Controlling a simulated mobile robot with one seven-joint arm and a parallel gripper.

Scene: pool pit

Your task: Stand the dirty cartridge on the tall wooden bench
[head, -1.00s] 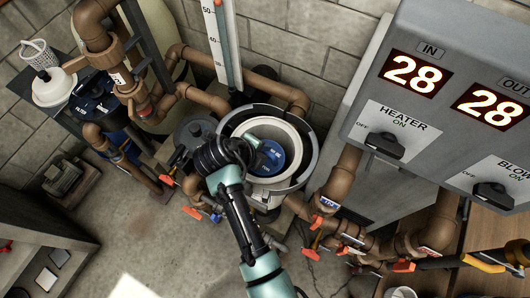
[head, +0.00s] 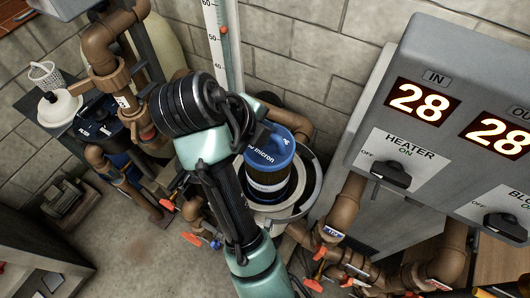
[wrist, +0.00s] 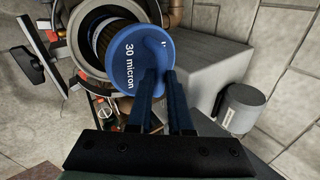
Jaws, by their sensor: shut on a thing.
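The dirty cartridge (head: 270,160) has a blue end cap with "micron" lettering and a brownish pleated body. It stands roughly upright in or just above the round grey filter housing (head: 312,190), its lower end hidden by the rim. In the wrist view the blue cap (wrist: 132,62) reads "30 micron". My gripper (wrist: 166,88) is shut on the cap; its two dark fingers reach the cap's right side. In the head view my arm hides much of the gripper. I cannot make out the tall wooden bench for certain; a brown wooden surface (head: 490,262) shows at the lower right.
A grey control box (head: 440,130) with heater and blower knobs stands close on the right. Brown pipes (head: 345,200) with orange-handled valves surround the housing. A white measuring scale (head: 225,50) rises behind. Bare concrete floor (head: 130,245) lies at the lower left.

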